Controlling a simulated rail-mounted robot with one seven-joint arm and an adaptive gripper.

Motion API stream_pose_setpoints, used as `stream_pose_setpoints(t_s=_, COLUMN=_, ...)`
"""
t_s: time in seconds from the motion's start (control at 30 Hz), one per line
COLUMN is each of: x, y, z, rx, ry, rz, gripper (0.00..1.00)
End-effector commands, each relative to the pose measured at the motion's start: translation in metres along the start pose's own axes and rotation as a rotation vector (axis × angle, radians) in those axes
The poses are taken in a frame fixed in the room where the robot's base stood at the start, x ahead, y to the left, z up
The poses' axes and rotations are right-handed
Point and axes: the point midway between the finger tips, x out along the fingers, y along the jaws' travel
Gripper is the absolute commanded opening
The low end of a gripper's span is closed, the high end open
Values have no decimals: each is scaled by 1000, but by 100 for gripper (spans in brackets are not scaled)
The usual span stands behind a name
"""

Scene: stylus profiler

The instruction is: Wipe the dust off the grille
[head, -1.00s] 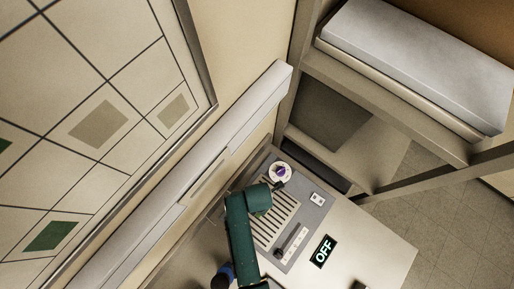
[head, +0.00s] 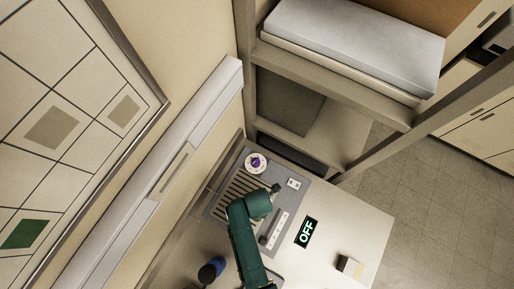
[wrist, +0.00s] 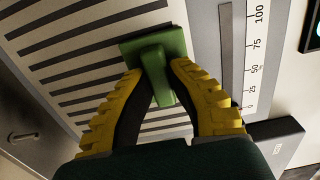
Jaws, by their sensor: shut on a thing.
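The grille (head: 234,186) is a set of pale slats with dark slots in a grey panel. It fills the upper left of the wrist view (wrist: 85,65). My gripper (wrist: 158,78) has two yellow ribbed fingers shut on the stem of a green wiping tool (wrist: 155,48). The tool's flat head is over the grille's right end, beside the grey panel strip. I cannot tell whether it touches the slats. No dust is clearly visible.
A scale (wrist: 257,60) with a slider block (wrist: 268,142) lies right of the grille. A dial (head: 255,162), a switch (head: 293,184) and an OFF display (head: 306,232) are around it. A small block (head: 350,267) and a blue-ended object (head: 211,270) stand near the front.

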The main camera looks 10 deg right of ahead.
Motion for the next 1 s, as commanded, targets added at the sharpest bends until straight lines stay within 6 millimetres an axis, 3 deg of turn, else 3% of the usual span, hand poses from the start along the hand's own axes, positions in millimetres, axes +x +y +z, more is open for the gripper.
stream_pose_setpoints(t_s=0.13, x=-11, y=-3, z=-1, rx=0, ry=3, rz=-3, gripper=0)
stream_pose_setpoints(t_s=0.2, x=-29, y=-3, z=-1, rx=0, ry=1, rz=-1, gripper=0)
stream_pose_setpoints(t_s=0.7, x=-71, y=-2, z=0, rx=2, ry=0, rz=-1, gripper=0)
stream_pose_setpoints(t_s=1.0, x=-83, y=-2, z=0, rx=2, ry=0, rz=0, gripper=0)
